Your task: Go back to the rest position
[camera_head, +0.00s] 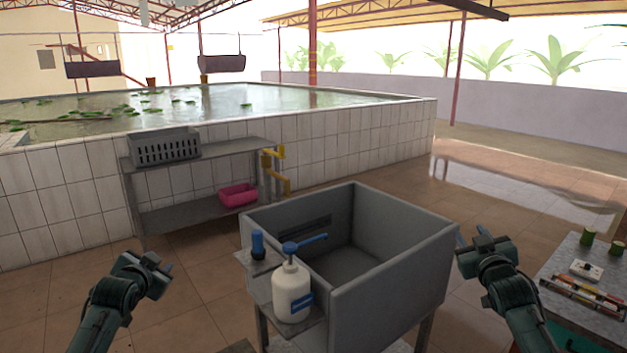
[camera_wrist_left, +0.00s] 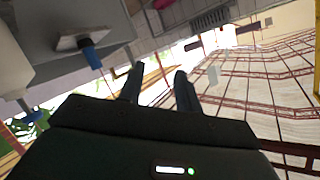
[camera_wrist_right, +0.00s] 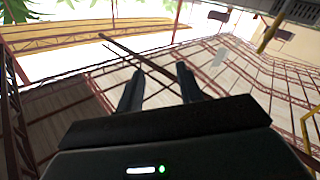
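My left gripper (camera_head: 153,268) is raised left of the grey sink, over the tiled floor. In the left wrist view its two fingers (camera_wrist_left: 160,88) stand apart with nothing between them. My right gripper (camera_head: 474,247) is raised at the sink's right side, between it and the small table. In the right wrist view its fingers (camera_wrist_right: 159,85) are apart and empty, with the roof structure behind them. Neither gripper touches anything that I can see.
A grey sink (camera_head: 391,277) stands in the middle, with a white pump bottle (camera_head: 292,293) on its left ledge. A grey table (camera_head: 571,256) with small items is at right. A shelf holding a grey crate (camera_head: 166,147) and pink basin (camera_head: 238,195) stands by the tiled pool (camera_head: 352,135).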

